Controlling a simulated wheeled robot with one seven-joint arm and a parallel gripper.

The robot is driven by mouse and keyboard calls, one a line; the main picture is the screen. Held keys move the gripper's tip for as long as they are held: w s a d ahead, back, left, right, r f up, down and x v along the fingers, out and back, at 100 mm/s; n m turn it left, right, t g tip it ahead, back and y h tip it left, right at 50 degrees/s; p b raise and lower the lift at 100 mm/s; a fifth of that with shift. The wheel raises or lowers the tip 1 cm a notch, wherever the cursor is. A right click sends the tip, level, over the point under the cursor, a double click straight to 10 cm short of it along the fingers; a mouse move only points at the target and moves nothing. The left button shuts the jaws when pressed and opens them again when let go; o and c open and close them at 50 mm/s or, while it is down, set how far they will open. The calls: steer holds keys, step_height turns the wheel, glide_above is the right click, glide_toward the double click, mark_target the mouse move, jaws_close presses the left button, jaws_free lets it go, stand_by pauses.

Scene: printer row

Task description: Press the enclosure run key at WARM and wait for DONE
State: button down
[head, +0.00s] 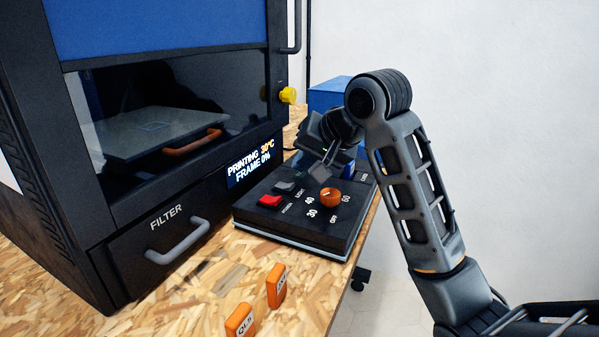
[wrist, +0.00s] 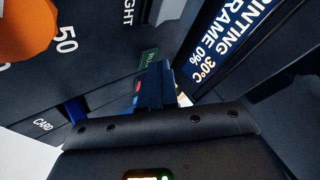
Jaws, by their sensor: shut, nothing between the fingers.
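The enclosure display (head: 250,166) reads PRINTING 30°C, FRAME 0%; it also shows at the right of the wrist view (wrist: 225,40). The dark control panel (head: 262,222) stands before the enclosure, with an orange knob (head: 330,198) among numbers and OFF; I cannot tell its exact setting. My gripper (head: 322,172) is shut and empty, pointing down at the far part of the panel. In the wrist view its blue-grey fingers (wrist: 154,88) cover most of the spot beside a small green label (wrist: 149,57), probably the run key's. Whether they touch the key is hidden.
A red power switch (head: 270,200) and a grey light switch (head: 285,186) sit on the panel's near left. The enclosure (head: 110,225) with its FILTER drawer handle (head: 178,241) fills the left. Two orange tags (head: 276,285) stand on the chipboard table. A blue box (head: 330,94) is behind.

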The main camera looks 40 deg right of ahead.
mark_target(304, 175)
stand_by(0.3)
steer(key=shift+r+p, duration=0.85)
steer(key=shift+p, duration=0.25)
step_height(304, 175, up, 5)
steer(key=p, duration=0.5)
steer(key=shift+p, duration=0.35)
steer(key=shift+f, duration=0.1)
